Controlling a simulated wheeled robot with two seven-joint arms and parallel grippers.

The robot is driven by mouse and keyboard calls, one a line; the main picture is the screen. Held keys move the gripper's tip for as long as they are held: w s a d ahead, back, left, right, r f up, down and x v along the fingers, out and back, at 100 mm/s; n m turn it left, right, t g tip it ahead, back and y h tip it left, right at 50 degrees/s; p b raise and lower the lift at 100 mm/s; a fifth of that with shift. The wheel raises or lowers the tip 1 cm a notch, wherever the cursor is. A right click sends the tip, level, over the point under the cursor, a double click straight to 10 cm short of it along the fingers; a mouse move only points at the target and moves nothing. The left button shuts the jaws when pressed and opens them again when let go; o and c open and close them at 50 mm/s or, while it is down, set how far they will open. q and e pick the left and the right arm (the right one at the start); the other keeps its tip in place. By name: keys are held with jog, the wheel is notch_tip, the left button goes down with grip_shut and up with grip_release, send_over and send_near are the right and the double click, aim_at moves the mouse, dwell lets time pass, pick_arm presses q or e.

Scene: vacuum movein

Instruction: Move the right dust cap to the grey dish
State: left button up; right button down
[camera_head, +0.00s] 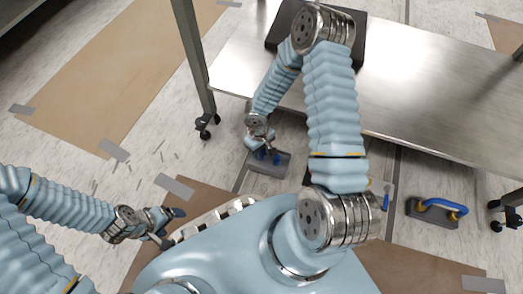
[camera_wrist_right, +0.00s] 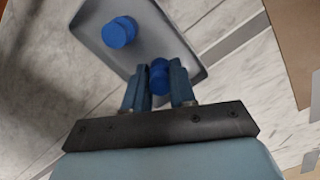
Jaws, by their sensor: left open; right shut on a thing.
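The grey dish (camera_head: 268,169) is on the floor beside the metal table's near edge; it also shows in the right wrist view (camera_wrist_right: 92,22). One blue dust cap (camera_wrist_right: 119,32) lies in it at the left of that view. My right gripper (camera_wrist_right: 158,80) is shut on another blue dust cap (camera_wrist_right: 160,76), over the dish's near part. I cannot tell whether this cap touches the dish floor. In the head view my right gripper (camera_head: 263,150) hides part of the dish and caps. My left gripper (camera_head: 173,226) is open and empty at lower left.
A metal table (camera_head: 420,95) stands at upper right with a dark flat object (camera_head: 282,28) on it. A dark grey block (camera_head: 434,215) with a curved blue tube (camera_head: 444,204) is on the floor at right. Brown sheets taped to the floor (camera_head: 110,75) lie at left.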

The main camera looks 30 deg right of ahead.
dwell(0.3)
jog(key=shift+c, duration=2.2)
grip_release()
jog(key=shift+o, duration=0.3)
jog(key=shift+r+p, duration=1.7)
jog(key=shift+r, duration=0.95)
notch_tip(320, 180, up, 11)
jog(key=p, duration=0.7)
jog(key=shift+f, duration=0.2)
